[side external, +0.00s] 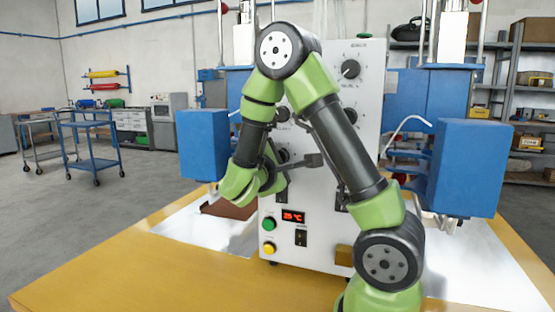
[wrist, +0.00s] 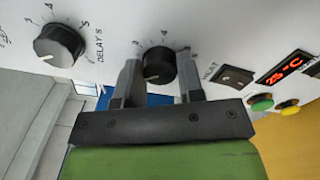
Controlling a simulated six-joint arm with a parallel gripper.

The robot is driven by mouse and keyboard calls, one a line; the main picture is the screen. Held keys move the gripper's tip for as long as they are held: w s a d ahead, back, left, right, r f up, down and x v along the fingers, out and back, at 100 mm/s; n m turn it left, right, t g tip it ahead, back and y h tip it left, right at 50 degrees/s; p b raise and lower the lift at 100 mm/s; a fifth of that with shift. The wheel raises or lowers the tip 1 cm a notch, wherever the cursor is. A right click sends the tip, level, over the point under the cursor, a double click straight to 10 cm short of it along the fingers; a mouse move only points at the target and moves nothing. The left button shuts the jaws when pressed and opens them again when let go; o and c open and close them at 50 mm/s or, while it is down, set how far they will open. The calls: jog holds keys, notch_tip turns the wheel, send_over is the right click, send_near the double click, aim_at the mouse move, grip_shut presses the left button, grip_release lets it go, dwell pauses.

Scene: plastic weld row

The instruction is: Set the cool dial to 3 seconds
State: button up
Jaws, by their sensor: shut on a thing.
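My gripper (wrist: 159,82) is shut on a round black dial (wrist: 159,64) on the white panel, one finger on each side of it. Numbers including 3 and 4 show around its far edge. The dial's own name label is hidden, so I cannot read that it is the cool dial. A pale mark on its lower edge is too small to read a setting from.
Another black dial (wrist: 59,44), labelled DELAY S, sits left in the wrist view. A switch (wrist: 232,77), a red display (wrist: 284,68), a green button (wrist: 261,102) and a yellow button (wrist: 287,107) lie to the right. Blue blocks (side external: 203,145) (side external: 466,168) flank the panel.

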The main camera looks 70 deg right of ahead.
jog(key=m, duration=1.2)
jog(key=shift+m, duration=0.4)
dwell(0.3)
jog(key=o, duration=0.9)
jog(key=a, duration=1)
